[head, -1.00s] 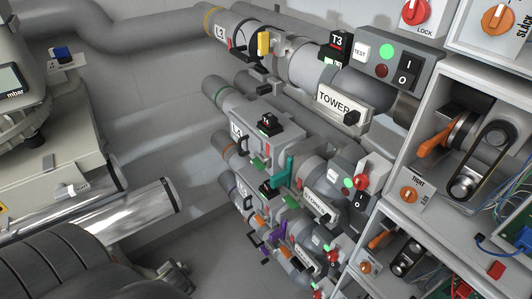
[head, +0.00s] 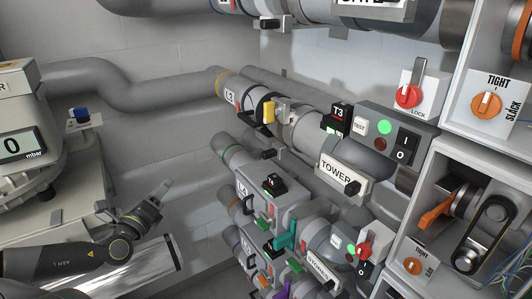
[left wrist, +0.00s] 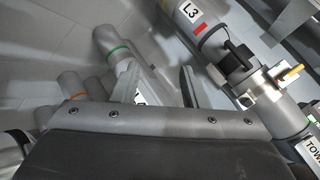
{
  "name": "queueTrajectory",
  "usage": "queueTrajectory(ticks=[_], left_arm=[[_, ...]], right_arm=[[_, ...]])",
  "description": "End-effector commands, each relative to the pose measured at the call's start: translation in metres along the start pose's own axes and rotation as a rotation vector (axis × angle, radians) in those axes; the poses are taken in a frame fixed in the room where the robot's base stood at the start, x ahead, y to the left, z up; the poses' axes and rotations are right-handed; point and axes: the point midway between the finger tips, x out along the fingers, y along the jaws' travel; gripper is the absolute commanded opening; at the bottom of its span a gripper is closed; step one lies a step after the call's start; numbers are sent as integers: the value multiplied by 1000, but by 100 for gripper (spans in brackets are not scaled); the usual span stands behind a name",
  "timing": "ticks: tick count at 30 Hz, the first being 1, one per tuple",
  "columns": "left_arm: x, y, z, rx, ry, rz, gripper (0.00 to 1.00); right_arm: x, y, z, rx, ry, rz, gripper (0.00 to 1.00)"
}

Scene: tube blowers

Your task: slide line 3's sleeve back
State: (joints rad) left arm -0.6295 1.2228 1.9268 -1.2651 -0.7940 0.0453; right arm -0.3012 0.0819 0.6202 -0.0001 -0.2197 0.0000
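Line 3 is the grey pipe with the L3 label (head: 230,97) and an orange-yellow ring, at upper centre in the head view. The label also shows at the top of the left wrist view (left wrist: 190,11), with a red mark beside it. A black handle (left wrist: 240,54) stands on the pipe past the label, before a metal clamp with a yellow lever (head: 268,111). Which part is the sleeve is hard to tell. My left gripper (head: 163,188) is left of and below line 3, apart from it; its two fingers (left wrist: 160,86) are spread and empty. My right gripper is out of view.
Line 4 (head: 243,190) and more lines with handles and levers lie below line 3. The T3 switch box (head: 338,117), TOWER plate (head: 343,177) and button panel (head: 384,136) are to its right. Open wall space lies between my left gripper and line 3.

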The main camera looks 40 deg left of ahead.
Motion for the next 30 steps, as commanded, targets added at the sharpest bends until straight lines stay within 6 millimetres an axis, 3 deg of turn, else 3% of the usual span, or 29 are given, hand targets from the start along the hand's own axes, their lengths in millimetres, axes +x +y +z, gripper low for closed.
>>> queueTrajectory(ticks=[1, 6, 12, 20, 30], left_arm=[[8, -24, 3, 85, 47, -79, 40], [20, -95, -8, 369, 210, -353, 40], [16, -143, -30, 596, 346, -577, 40], [16, -156, -43, 666, 386, -650, 40], [40, -167, -62, 663, 381, -647, 40]], right_arm=[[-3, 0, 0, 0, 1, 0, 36], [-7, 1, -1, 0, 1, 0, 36], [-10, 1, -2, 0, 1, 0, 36], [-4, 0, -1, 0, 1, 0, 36], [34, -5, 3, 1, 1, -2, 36]])
